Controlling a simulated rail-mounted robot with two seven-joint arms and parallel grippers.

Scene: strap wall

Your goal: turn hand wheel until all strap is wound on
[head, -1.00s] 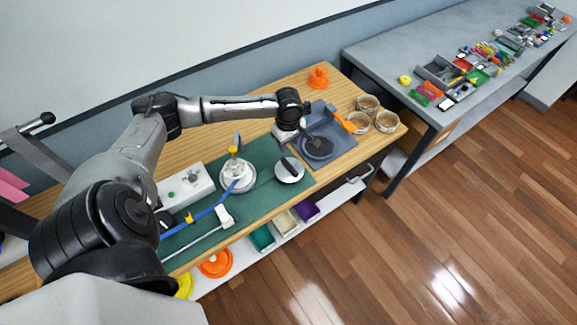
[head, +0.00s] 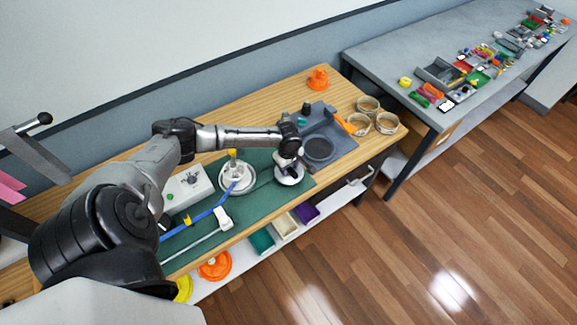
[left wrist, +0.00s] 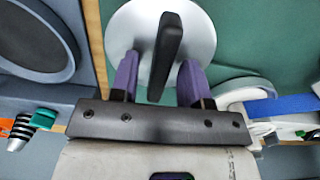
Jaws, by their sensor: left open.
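A white disc (head: 290,180) with a raised black bar across it, seemingly the hand wheel, sits on the green mat. My left gripper (head: 287,165) is right above it. In the left wrist view the purple fingers (left wrist: 158,82) are open, one on each side of the black bar (left wrist: 166,45), with gaps visible; I cannot tell whether either touches it. The white disc also shows there (left wrist: 205,42). A blue strap (head: 207,215) runs across the mat to a round white reel (head: 237,182) with a yellow-topped post, left of the disc. My right gripper is not in view.
A grey tray (head: 335,135) with a round dark recess lies right of the disc, with several wooden-rimmed rings (head: 368,104) beyond. A white box (head: 187,190) with a green button stands on the left. An orange object (head: 318,80) stands at the back. A shelf with bins runs below the bench.

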